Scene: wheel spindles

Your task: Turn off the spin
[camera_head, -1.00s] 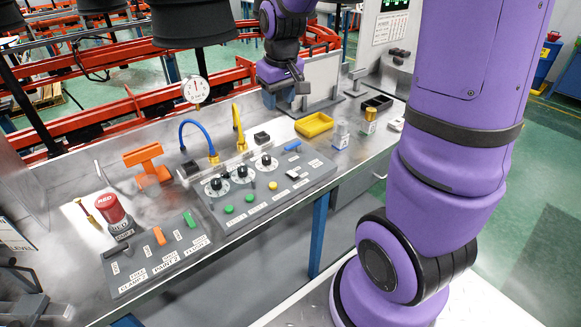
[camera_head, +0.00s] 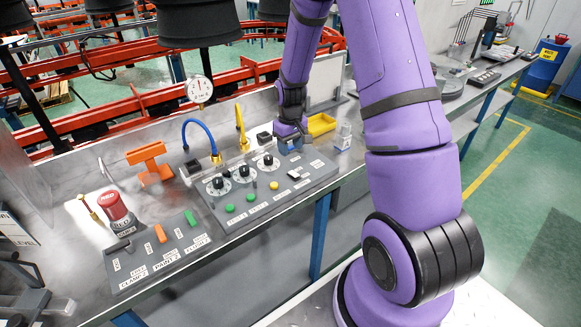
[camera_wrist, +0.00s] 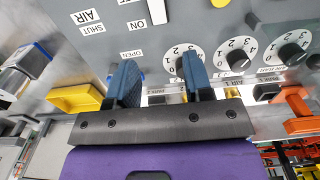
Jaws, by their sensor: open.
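My gripper (camera_head: 290,143) is low over the far right part of the main grey panel (camera_head: 240,205), by the dials. In the wrist view its fingers (camera_wrist: 160,78) are apart, with nothing seen held between them. The right fingertip overlaps the nearest dial (camera_wrist: 188,58); contact cannot be told. The left fingertip is by the OPEN label (camera_wrist: 131,53). A white switch (camera_wrist: 155,12) by the ON label is beyond the fingers. I cannot read a spin label. The blue handle at the panel's far edge is largely hidden by my gripper.
A second panel (camera_head: 160,255) at left has orange and green switches. Beside it stand a red button (camera_head: 113,205) and an orange bracket (camera_head: 150,162). Blue (camera_head: 200,130) and yellow hoses rise behind the dials. A yellow tray (camera_head: 320,124) lies right of my gripper.

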